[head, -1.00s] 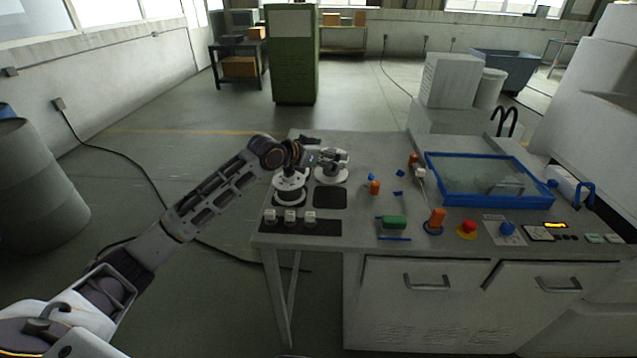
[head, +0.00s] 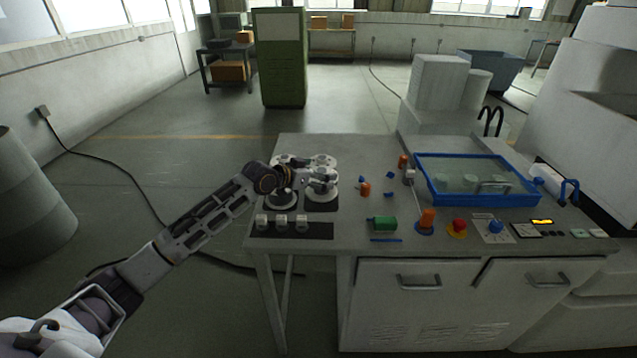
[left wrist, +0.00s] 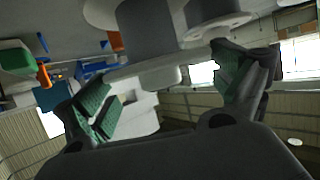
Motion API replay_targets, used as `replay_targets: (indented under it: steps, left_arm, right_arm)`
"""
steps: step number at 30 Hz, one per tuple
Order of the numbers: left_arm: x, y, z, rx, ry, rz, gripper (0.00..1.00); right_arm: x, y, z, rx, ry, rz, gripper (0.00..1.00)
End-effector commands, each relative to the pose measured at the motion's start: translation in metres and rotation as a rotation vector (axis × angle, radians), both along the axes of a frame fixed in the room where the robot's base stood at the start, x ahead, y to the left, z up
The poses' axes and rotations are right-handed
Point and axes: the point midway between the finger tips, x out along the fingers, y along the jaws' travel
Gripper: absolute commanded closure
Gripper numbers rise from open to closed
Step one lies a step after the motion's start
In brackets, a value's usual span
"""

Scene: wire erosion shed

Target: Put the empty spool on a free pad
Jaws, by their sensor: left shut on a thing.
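The empty spool (head: 323,193), pale and flanged, is in my left gripper (head: 313,182) over the front right dark pad (head: 323,208). I cannot tell whether it touches the pad. In the left wrist view the spool's white flange (left wrist: 130,68) lies between the green-lined fingers of the gripper (left wrist: 165,88). Another spool (head: 280,203) stands on the front left pad. A back right spool (head: 325,162) and a back left spool (head: 283,159) are partly hidden by my arm and gripper. My right gripper is not in view.
Several small pale blocks (head: 282,222) sit on a dark strip at the table's front left. A green cylinder (head: 383,224), a blue rod and small orange and blue parts lie to the right. A blue-rimmed tank (head: 430,194) stands further right.

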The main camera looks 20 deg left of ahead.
Motion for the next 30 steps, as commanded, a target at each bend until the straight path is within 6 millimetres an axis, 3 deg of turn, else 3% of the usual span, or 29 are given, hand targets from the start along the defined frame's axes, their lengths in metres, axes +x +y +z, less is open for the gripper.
replay_targets:
  steps: [8,23,24,30]
  left_arm:
    - [0.0,0.0,-0.03,0.0,-0.001,0.0,0.36]
    - [0.0,0.0,-0.036,-0.001,-0.002,0.0,0.36]
    - [0.0,0.0,-0.037,0.0,0.0,0.0,0.02]
    - [0.0,0.0,-0.036,0.0,0.0,0.0,0.0]
  right_arm:
    - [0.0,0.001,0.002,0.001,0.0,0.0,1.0]
    - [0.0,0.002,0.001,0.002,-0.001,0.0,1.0]
    - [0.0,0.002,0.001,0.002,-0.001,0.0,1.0]
    - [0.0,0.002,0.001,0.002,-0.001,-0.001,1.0]
